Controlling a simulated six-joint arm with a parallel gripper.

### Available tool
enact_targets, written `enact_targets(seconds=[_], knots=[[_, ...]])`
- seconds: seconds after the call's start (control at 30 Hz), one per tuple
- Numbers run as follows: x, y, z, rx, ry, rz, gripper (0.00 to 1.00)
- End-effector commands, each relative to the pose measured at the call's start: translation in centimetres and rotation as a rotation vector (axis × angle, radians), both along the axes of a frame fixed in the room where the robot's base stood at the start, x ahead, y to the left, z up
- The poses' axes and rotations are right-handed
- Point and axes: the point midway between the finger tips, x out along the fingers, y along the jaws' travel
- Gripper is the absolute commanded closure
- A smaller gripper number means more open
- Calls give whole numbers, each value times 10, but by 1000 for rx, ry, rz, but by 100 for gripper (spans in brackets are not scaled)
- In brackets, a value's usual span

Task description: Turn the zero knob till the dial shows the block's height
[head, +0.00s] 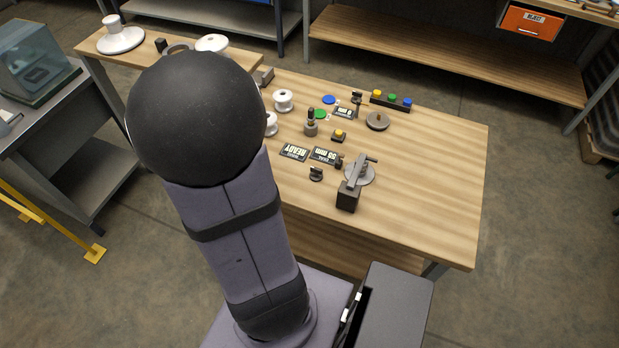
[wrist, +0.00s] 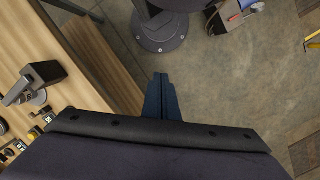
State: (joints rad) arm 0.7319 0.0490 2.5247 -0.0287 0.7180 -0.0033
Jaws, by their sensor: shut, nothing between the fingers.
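A dark display (head: 326,156) on the bench shows a number with "mm", upside down from here; I cannot read the digits surely. A small black knob (head: 316,173) sits just in front of it, and another small dark part is at its right end. I cannot tell which is the zero knob. A dark block (head: 347,197) with a grey arm stands beside a grey disc (head: 361,174); it also shows in the wrist view (wrist: 42,72). My gripper (wrist: 160,97) is shut and empty, over floor beyond the bench edge. My arm hides it in the head view.
A second display (head: 294,152) reads "READY". White spools (head: 283,101), a row of coloured buttons (head: 391,101) and a round brown-grey disc (head: 377,121) stand farther back. The bench's right side (head: 440,180) is clear. My own arm blocks the bench's left part.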

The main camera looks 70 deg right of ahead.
Motion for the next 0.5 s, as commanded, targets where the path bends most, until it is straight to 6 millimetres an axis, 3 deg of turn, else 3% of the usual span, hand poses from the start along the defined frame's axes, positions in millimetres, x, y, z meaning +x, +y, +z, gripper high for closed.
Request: enact_targets(seconds=[0.03,0.27,0.5], knots=[[-11,-13,-16,2,15,-55,100],[-50,-64,-47,-30,45,-138,100],[-74,-117,-65,-82,42,147,100]])
